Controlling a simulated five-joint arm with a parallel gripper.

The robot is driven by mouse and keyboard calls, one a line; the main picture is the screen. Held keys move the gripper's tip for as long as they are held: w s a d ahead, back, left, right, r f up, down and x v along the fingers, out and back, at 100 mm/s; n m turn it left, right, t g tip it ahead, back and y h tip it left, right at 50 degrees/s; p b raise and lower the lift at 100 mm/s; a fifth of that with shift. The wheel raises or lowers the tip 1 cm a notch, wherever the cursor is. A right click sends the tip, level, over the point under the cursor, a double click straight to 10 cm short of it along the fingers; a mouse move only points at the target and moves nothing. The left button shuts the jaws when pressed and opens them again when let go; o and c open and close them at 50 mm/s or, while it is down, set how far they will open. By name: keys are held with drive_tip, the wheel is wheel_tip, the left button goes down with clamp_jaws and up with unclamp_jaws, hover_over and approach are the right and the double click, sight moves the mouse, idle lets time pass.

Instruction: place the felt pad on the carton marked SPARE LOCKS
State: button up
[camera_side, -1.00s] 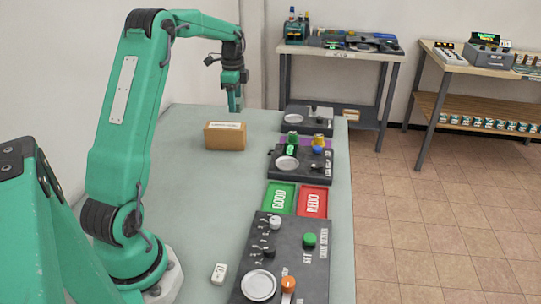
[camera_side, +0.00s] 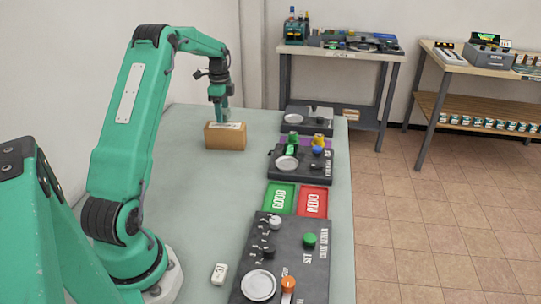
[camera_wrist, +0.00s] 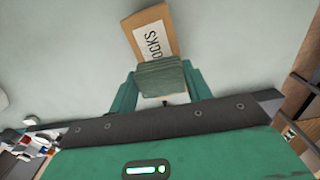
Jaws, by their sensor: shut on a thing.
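The brown carton (camera_side: 225,138) stands on the table. Its top label shows partly in the wrist view, ending in "OCKS" (camera_wrist: 153,40). My gripper (camera_side: 220,115) points down over the carton's far part in the side view. In the wrist view my gripper is shut on a dark grey-green felt pad (camera_wrist: 162,78), which sits between the two green fingers and covers the near part of the carton. In the side view the pad is too small to make out. I cannot tell whether the pad touches the carton.
The pale green table (camera_side: 185,180) is clear around the carton. To the right stand dark consoles (camera_side: 300,165), a green GOOD tray (camera_side: 280,198) and a red REDO tray (camera_side: 313,202). A small white tag (camera_side: 219,273) lies near my base.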

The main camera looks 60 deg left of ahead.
drive_tip(key=shift+f, duration=1.05)
drive_tip(key=shift+f, duration=0.15)
drive_tip(key=o, duration=0.9)
drive_tip(key=shift+o, duration=0.2)
wheel_tip(320, 180, up, 12)
drive_tip(key=shift+f, duration=0.25)
drive_tip(key=shift+r, duration=0.45)
